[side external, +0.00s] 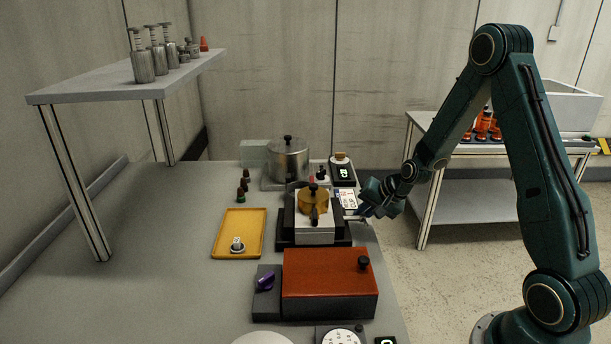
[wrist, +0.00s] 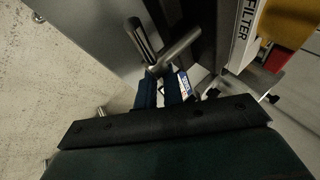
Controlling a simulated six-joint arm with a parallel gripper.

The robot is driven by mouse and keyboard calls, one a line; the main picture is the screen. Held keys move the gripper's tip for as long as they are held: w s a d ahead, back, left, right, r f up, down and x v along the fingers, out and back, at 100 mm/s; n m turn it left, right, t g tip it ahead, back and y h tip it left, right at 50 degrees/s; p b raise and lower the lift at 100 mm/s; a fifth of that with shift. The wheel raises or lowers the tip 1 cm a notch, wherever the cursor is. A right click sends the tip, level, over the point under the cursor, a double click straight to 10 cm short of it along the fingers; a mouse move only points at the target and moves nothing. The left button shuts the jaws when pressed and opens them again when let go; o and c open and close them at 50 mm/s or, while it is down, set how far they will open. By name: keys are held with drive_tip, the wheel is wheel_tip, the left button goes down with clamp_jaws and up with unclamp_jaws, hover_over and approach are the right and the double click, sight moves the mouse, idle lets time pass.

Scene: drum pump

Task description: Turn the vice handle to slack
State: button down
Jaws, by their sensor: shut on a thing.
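The vice handle (wrist: 178,50) is a grey metal bar with a slotted lever (wrist: 143,40) in the wrist view. My gripper (wrist: 160,86) is shut on the handle near where bar and lever meet; the fingers partly hide it. In the side view my gripper (side external: 366,211) is at the right side of the dark vice (side external: 284,238), where the handle shows only as a small pale bar (side external: 352,217). A white block (side external: 314,232) with a brass-coloured top part (side external: 313,204) sits in the vice.
A red-topped box (side external: 325,275) stands in front of the vice. A yellow tray (side external: 226,244) with a small metal part lies to the left. A steel pot (side external: 288,158) and a small black device (side external: 342,172) stand behind. The bench is clear at far left.

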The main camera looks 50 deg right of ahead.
drive_tip(key=shift+s+a+r+n+t+h, duration=0.15)
drive_tip(key=shift+n+t+h, duration=0.1)
drive_tip(key=shift+t+h, duration=0.4)
drive_tip(key=shift+r+n+t+h, duration=0.15)
drive_tip(key=shift+n+t+h, duration=0.1)
drive_tip(key=shift+t+h, duration=0.4)
drive_tip(key=shift+a+r+t+h, duration=0.1)
drive_tip(key=shift+t+h, duration=0.2)
drive_tip(key=shift+t, duration=0.3)
drive_tip(key=shift+s+r+n+t+h, duration=0.15)
drive_tip(key=shift+n+t+h, duration=0.3)
drive_tip(key=shift+t, duration=0.35)
drive_tip(key=c, duration=1.5)
unclamp_jaws()
drive_tip(key=shift+r, duration=0.3)
drive_tip(key=shift+r, duration=9.7)
drive_tip(key=shift+c, duration=0.2)
